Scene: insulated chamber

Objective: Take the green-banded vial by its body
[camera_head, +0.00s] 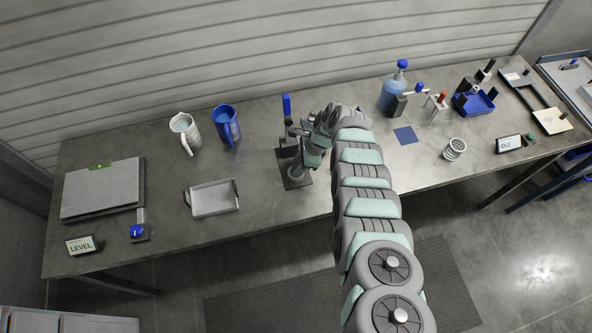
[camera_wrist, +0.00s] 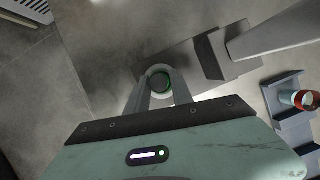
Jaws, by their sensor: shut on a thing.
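The green-banded vial (camera_wrist: 159,82) shows in the wrist view from above, as a round end with a green ring. My gripper (camera_wrist: 160,90) has its two fingers on either side of it, shut on it. The vial stands over a grey plate that carries a dark block. In the head view my gripper (camera_head: 297,171) is low over the dark base plate (camera_head: 296,183) of a stand with a blue-topped post (camera_head: 287,106). My arm hides most of this spot, and I cannot make out the vial there.
A red-ringed item (camera_wrist: 305,100) sits in a grey holder at the wrist view's right edge. On the bench are a metal tray (camera_head: 213,199), white jug (camera_head: 185,131), blue jug (camera_head: 226,125) and blue bottle (camera_head: 392,92). Bare bench lies between the tray and the stand.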

